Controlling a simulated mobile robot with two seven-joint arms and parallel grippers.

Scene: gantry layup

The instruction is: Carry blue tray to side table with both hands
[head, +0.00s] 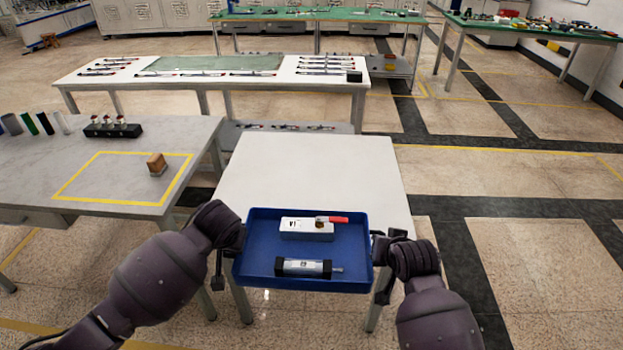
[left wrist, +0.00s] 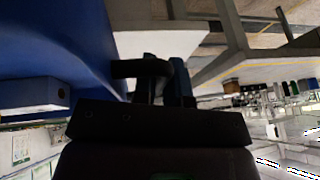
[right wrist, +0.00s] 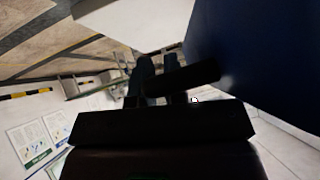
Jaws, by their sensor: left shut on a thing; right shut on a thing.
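The blue tray (head: 258,262) is level between my two grippers in the head view, over the near edge of the white side table (head: 310,170). I cannot tell whether it touches the table. In it lie a white block with a red-tipped item (head: 305,229) and a silver and black cylinder (head: 303,268). My left gripper (head: 237,250) is shut on the tray's left side, and my right gripper (head: 377,250) is shut on its right side. The tray also shows in the left wrist view (left wrist: 70,40) and the right wrist view (right wrist: 245,50).
A grey table (head: 60,170) with a yellow taped rectangle, a brown block (head: 156,164) and several small items stands at the left. A long white bench (head: 210,75) with tools is behind. The side table's far part is bare. Open floor (head: 530,250) lies to the right.

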